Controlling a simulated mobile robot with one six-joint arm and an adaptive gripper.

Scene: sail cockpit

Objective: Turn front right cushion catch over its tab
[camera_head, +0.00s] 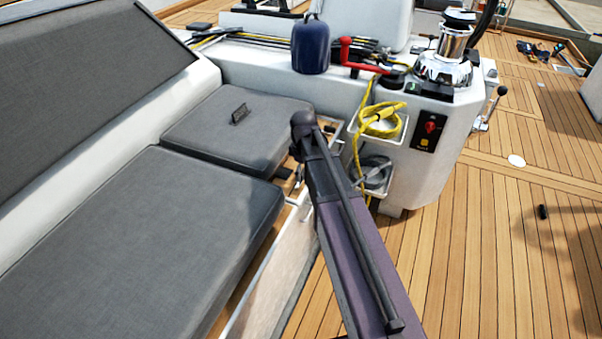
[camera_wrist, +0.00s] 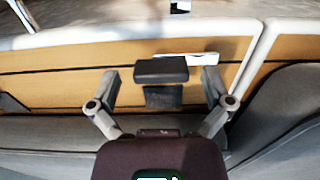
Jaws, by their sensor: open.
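In the wrist view my gripper (camera_wrist: 160,77) is open, one finger on each side of a dark block-shaped catch (camera_wrist: 160,70). A darker flat piece (camera_wrist: 163,97), possibly its tab, shows just below the block. The fingers look apart from the catch on both sides; their height relative to it is unclear. The catch lies over a wooden strip (camera_wrist: 60,56) along the seat edge. In the head view my arm reaches to the front edge of the smaller grey cushion (camera_head: 235,125); the arm partly hides the gripper and catch there.
Right of my arm is a white console (camera_head: 440,140) with yellow rope (camera_head: 380,122).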

